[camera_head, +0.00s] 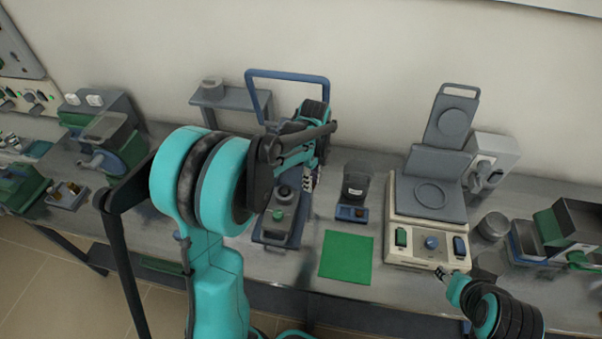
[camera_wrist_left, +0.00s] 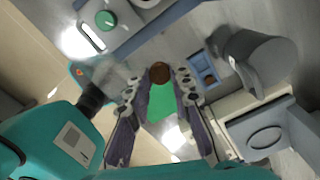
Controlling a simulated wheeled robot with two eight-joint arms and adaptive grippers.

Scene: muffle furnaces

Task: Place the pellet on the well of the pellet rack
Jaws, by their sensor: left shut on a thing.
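My left gripper (camera_head: 309,180) is over the bench, beside the grey press-like device. In the left wrist view its fingers (camera_wrist_left: 160,80) are closed on a small brown round pellet (camera_wrist_left: 160,71) at the tips. The pellet is hidden in the head view. A small blue block (camera_head: 345,213), seemingly the pellet rack, lies to the right of the gripper, in front of a dark cup. It also shows in the left wrist view (camera_wrist_left: 198,62), with a dark spot on it, and is apart from the held pellet. My right gripper (camera_head: 442,273) is low at the right; its fingers are too small to judge.
A green mat (camera_head: 346,257) lies in front of the blue block. The dark cup (camera_head: 356,183) stands behind it. A beige device with an open grey lid (camera_head: 440,165) stands to the right. The grey device with a green knob (camera_head: 277,214) is left of the block.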

